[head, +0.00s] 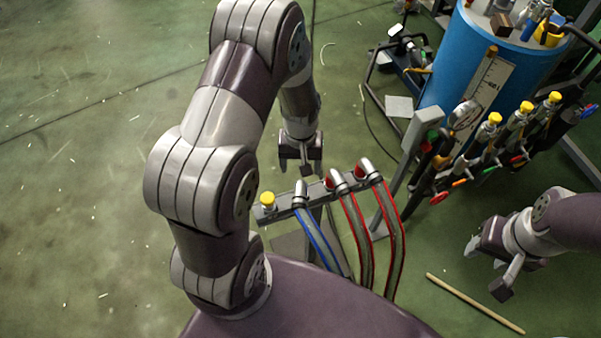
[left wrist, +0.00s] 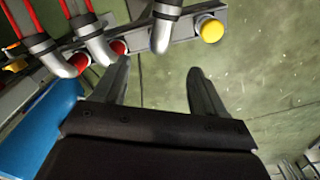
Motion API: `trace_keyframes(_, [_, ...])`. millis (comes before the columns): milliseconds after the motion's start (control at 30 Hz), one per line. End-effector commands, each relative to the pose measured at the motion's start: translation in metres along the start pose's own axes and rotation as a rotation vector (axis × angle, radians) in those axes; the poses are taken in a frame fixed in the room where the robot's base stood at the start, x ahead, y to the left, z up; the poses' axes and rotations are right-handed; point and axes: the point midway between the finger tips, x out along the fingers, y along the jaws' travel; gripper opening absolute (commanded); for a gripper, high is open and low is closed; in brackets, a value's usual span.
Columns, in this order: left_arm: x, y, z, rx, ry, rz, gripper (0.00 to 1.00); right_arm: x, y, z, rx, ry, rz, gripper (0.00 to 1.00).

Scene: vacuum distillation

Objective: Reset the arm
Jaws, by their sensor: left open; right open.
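My left arm rises at the left of the head view and bends over to my left gripper (head: 301,168). This gripper is just behind the hose manifold (head: 315,192), open and empty. In the left wrist view its two fingers (left wrist: 158,80) are apart, with green floor between them and the manifold (left wrist: 185,28) beyond. The manifold's yellow knob (head: 267,199) also shows in the left wrist view (left wrist: 209,28). My right gripper (head: 488,268) is at the right of the head view, open and empty above the floor. Its arm comes in from the right edge.
Blue and red-edged hoses (head: 393,240) hang from the manifold. A blue tank (head: 445,65) with a gauge stands at the back right. A rack of yellow-capped valves (head: 520,122) stands before it. A wooden stick (head: 475,303) lies on the floor. The left floor is clear.

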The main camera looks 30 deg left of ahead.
Motion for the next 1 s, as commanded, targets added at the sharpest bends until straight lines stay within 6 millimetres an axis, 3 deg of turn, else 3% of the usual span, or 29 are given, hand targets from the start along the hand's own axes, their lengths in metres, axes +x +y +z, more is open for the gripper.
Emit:
trace_keyframes(167, [-0.010, 0.000, 0.000, 0.000, -0.001, 0.000, 0.71, 0.000, 0.000, 0.000, 0.000, 0.000, 0.000, 0.49])
trace_keyframes(733, [-0.009, 0.000, 0.000, 0.010, -0.001, 0.000, 0.71, 0.000, 0.000, 0.000, 0.000, 0.000, 0.000, 0.49])
trace_keyframes(800, [-0.007, -0.004, 0.012, 0.061, -0.029, -0.007, 0.71, 0.000, 0.000, 0.000, 0.000, 0.000, 0.000, 0.49])
trace_keyframes(867, [-0.018, -0.007, 0.029, 0.120, -0.051, -0.011, 0.71, -0.001, 0.000, 0.000, 0.000, 0.000, 0.000, 0.49])
trace_keyframes(1000, [-0.072, -0.004, 0.066, 0.293, -0.026, -0.003, 0.71, -0.003, 0.000, 0.000, 0.000, 0.000, 0.000, 0.49])
